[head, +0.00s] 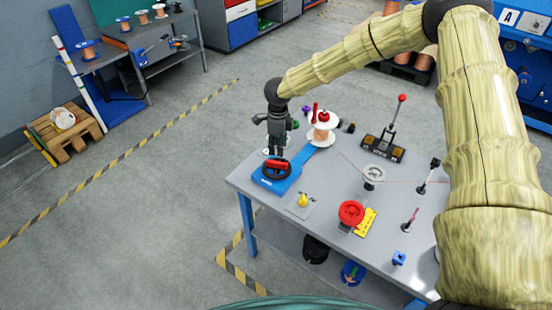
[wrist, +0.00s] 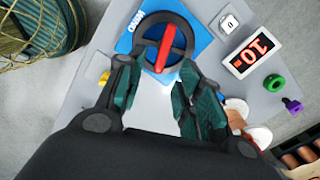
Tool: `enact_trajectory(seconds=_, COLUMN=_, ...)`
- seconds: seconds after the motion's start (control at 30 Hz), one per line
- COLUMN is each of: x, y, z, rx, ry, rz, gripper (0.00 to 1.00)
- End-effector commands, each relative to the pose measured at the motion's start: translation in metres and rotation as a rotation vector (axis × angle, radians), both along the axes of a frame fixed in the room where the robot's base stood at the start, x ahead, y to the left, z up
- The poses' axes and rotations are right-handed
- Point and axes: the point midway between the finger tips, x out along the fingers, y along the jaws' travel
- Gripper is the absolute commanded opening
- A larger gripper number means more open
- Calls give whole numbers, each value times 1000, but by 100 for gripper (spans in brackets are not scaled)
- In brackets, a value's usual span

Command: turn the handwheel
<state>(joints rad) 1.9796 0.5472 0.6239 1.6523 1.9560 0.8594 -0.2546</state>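The handwheel is a black ring with a red bar across it, mounted on a blue base. In the head view the wheel (head: 275,169) sits at the left corner of the table, on the blue base (head: 268,186). In the wrist view the handwheel (wrist: 148,53) is at top centre, its red bar (wrist: 165,50) pointing toward me. My gripper (head: 276,152) hangs just above the wheel in the head view. In the wrist view my gripper (wrist: 154,80) has its two fingers spread, with nothing between the tips. I cannot tell whether a finger touches the wheel's near rim.
A copper spool (head: 322,133) stands behind the wheel. A red "10" display (wrist: 252,52) is right of the wheel in the wrist view. A yellow part (head: 303,200), a red wheel (head: 351,212), a grey pulley (head: 373,175) and a red-knobbed lever (head: 395,120) share the table.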

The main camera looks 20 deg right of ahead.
Motion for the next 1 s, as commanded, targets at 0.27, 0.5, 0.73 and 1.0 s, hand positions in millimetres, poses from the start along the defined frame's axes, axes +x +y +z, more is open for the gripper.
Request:
enact_trajectory(seconds=0.27, x=4, y=1, z=-46, rx=-3, ry=6, rz=2, gripper=36)
enact_trajectory(seconds=0.5, x=4, y=1, z=-74, rx=-4, ry=6, rz=3, gripper=36)
enact_trajectory(seconds=0.73, x=5, y=3, z=-86, rx=-3, ry=4, rz=4, gripper=36)
enact_trajectory(seconds=1.0, x=5, y=3, z=-87, rx=-3, ry=4, rz=4, gripper=36)
